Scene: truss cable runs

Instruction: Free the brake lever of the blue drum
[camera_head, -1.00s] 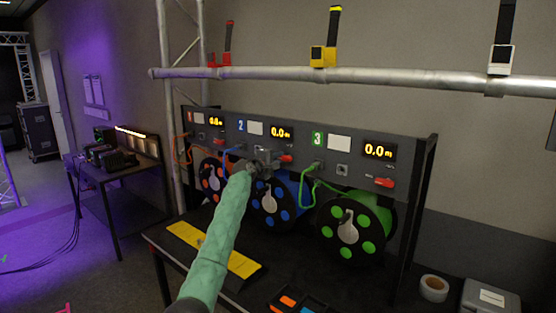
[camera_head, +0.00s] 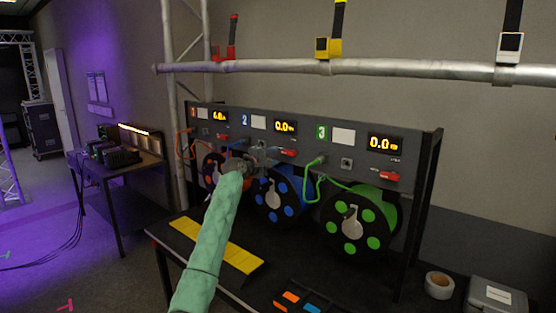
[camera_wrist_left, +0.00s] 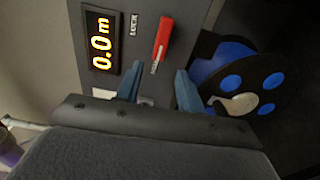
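The blue drum (camera_head: 276,196) sits below the panel section marked 2, a pale handle on its face. Its red brake lever (camera_head: 288,152) lies roughly horizontal on the panel. My left gripper (camera_head: 246,162) is in front of the panel, left of the lever. In the left wrist view, its two blue-grey fingers (camera_wrist_left: 158,88) are apart and empty; the red lever (camera_wrist_left: 162,40) lies beyond the fingertips, not between them. A LOCK label is beside it. The blue drum (camera_wrist_left: 232,62) is at the right. My right gripper is not in view.
The grey panel (camera_head: 318,147) also carries red levers for the orange drum (camera_head: 211,170) and green drum (camera_head: 375,215). Blue and green cables hang close by. A yellow strip (camera_head: 215,243) lies on the bench. A metal truss bar (camera_head: 400,68) crosses above.

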